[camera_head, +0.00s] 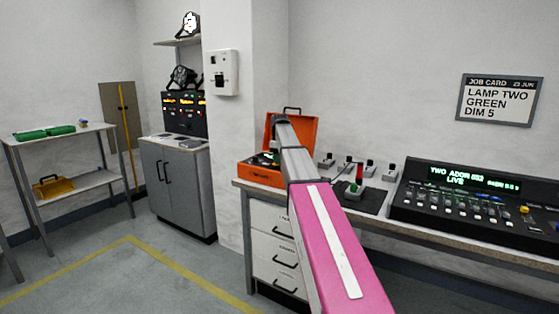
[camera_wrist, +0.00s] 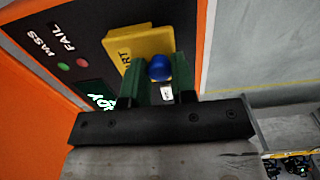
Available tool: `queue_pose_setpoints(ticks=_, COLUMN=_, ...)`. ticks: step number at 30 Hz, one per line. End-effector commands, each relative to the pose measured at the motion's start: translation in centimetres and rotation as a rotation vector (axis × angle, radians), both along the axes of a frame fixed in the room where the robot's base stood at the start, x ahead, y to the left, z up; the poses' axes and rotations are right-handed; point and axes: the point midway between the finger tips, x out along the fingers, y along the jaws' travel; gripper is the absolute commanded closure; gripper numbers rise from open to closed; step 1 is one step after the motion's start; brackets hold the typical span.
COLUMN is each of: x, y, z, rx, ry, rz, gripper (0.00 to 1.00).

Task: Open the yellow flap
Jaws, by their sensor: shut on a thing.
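The yellow flap (camera_wrist: 138,46) shows in the wrist view on the dark panel of an orange case, with part of a dark word on it. A round blue knob (camera_wrist: 160,67) is at its near edge, with a small white label below. My gripper (camera_wrist: 160,78) has its two green fingers on either side of the knob and is shut on it. The fingers hide part of the flap's near edge. I cannot tell whether the flap is raised. In the head view my arm hides the flap; the open orange case (camera_head: 261,174) stands at the bench's left end.
PASS and FAIL markings, a green light (camera_wrist: 63,65), a red light (camera_wrist: 82,62) and a green-lit display (camera_wrist: 101,101) sit beside the flap. The case's raised lid (camera_head: 303,131) stands behind my arm. Small switch boxes and a console (camera_head: 480,205) lie to the right.

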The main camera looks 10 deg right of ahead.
Motion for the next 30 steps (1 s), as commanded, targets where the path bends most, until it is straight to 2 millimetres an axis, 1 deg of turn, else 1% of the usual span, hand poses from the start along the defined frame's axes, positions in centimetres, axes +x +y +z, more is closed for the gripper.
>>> queue_pose_setpoints(ticks=6, x=0.8, y=-0.5, z=0.8, rx=0.100, ry=0.100, rz=-0.002, gripper=0.99)
queue_pose_setpoints(ticks=10, x=0.9, y=-0.7, z=1.1, rx=0.163, ry=0.163, rz=-0.002, gripper=0.99)
queue_pose_setpoints(ticks=21, x=0.7, y=-0.7, z=1.2, rx=0.186, ry=0.186, rz=0.000, gripper=0.99)
queue_pose_setpoints(ticks=22, x=0.7, y=-0.7, z=1.2, rx=0.186, ry=0.186, rz=0.000, gripper=0.69)
queue_pose_setpoints(ticks=24, x=0.7, y=-0.7, z=1.2, rx=0.186, ry=0.186, rz=0.000, gripper=0.50)
queue_pose_setpoints(ticks=30, x=0.7, y=-0.7, z=1.2, rx=0.185, ry=0.185, rz=0.000, gripper=0.50)
